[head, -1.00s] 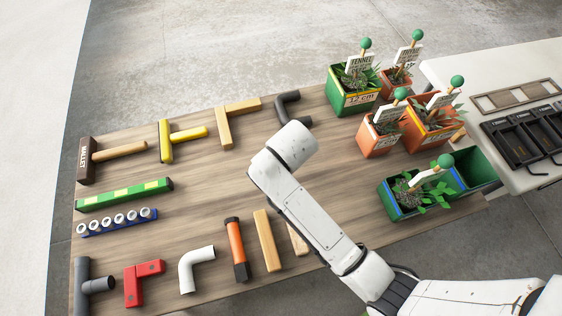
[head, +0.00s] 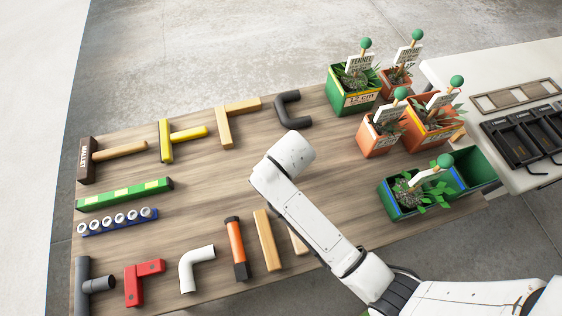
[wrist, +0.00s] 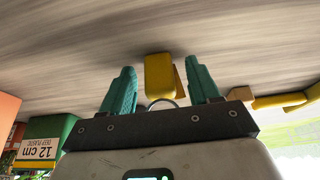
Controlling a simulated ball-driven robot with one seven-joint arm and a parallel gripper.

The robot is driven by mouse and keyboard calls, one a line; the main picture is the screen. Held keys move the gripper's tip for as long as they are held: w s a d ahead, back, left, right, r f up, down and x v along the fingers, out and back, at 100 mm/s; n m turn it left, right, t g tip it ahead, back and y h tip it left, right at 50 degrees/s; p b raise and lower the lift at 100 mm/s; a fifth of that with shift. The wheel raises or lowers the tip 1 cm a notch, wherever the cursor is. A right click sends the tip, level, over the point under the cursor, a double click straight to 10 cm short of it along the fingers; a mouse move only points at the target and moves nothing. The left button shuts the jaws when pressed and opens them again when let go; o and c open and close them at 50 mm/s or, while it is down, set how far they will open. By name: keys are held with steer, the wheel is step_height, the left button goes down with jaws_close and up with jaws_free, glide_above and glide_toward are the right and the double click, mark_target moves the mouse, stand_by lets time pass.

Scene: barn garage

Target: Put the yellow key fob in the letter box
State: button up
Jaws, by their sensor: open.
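My gripper (wrist: 161,73) shows in the wrist view with two teal fingers spread apart. A yellow key fob (wrist: 160,78) with a thin grey ring lies on the wooden table between and slightly beyond the fingers, with gaps on both sides. In the head view my arm hides both the gripper and the fob. No letter box can be made out in either view.
The wooden table (head: 185,185) holds a yellow T-piece (head: 182,135), a black bent pipe (head: 290,112) and several other pieces. Potted herbs stand at the right, including a green pot (head: 348,99), also in the wrist view (wrist: 40,135). A white table (head: 455,75) adjoins.

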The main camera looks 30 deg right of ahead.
steer(key=v, duration=1.2)
steer(key=shift+r+p, duration=0.2)
steer(key=shift+p, duration=0.2)
